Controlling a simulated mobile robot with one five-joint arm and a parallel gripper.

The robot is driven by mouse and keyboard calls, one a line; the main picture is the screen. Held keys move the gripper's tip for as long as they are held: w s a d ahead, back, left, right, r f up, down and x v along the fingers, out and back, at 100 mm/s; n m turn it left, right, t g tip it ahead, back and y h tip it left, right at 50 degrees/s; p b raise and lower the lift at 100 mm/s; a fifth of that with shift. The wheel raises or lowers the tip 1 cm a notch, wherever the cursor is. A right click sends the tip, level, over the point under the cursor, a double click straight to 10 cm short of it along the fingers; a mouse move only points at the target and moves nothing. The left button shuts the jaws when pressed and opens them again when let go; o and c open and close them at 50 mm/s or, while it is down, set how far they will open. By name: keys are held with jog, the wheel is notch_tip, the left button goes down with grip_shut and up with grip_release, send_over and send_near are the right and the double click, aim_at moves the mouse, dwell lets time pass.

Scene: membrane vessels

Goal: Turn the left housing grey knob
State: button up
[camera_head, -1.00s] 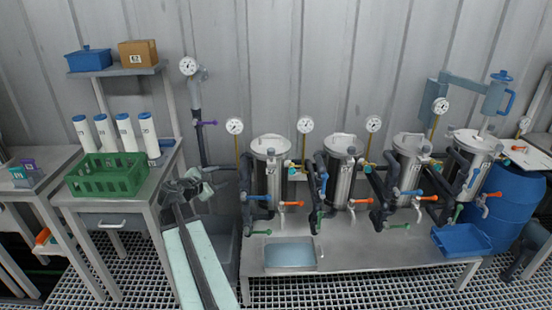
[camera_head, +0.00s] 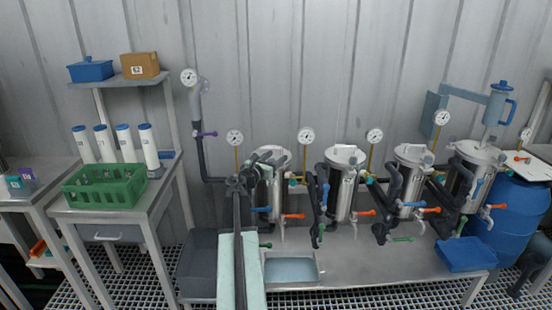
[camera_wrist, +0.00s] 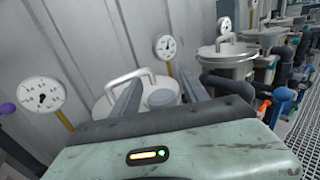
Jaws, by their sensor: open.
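The left housing (camera_head: 277,205) is the leftmost of a row of steel vessels, partly hidden behind my arm in the head view. Its pale lid (camera_wrist: 103,103) with a raised handle shows in the wrist view. A round grey knob (camera_wrist: 160,98) appears between my two fingers at the lid; its exact contact with them cannot be told. My gripper (camera_head: 270,156) is open over the top of this housing, and its fingers also show in the wrist view (camera_wrist: 161,80). In the head view the grey knob is hidden by my gripper.
Gauges stand behind the vessels, one (camera_wrist: 41,94) close on the left in the wrist view. Dark pipes with orange and blue handles flank the housings. A green crate (camera_head: 104,187) sits on the left table.

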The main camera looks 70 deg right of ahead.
jog(key=shift+d, duration=0.3)
jog(key=shift+s, duration=0.1)
